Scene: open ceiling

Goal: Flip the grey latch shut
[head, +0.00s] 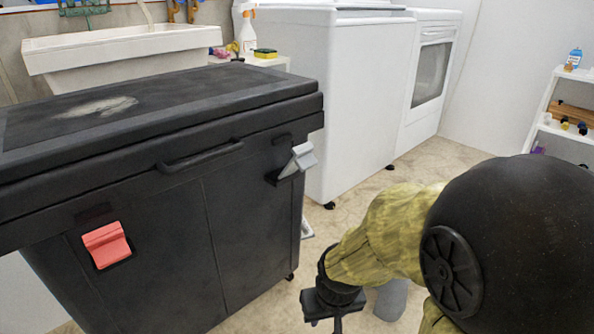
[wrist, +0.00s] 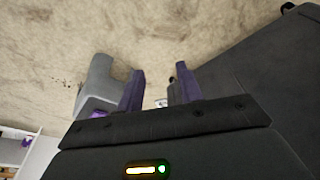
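The grey latch (head: 298,159) is on the front of a large dark chest (head: 165,235), near its right corner under the lid. Its light grey flap sticks out, tilted away from the chest front. A red latch (head: 107,245) sits on the same front, farther left, and lies closer to the face. My gripper (head: 335,318) is low at the bottom of the head view, right of the chest and well below the grey latch, partly cut off by the frame. In the wrist view its two fingers (wrist: 160,76) stand apart with nothing held. The latch does not show there.
The chest lid (head: 215,90) is down, with a handle (head: 200,157) on the front. A white washer (head: 365,90) and a dryer (head: 430,75) stand behind. A white shelf (head: 552,115) is at far right. Beige floor between chest and arm is clear.

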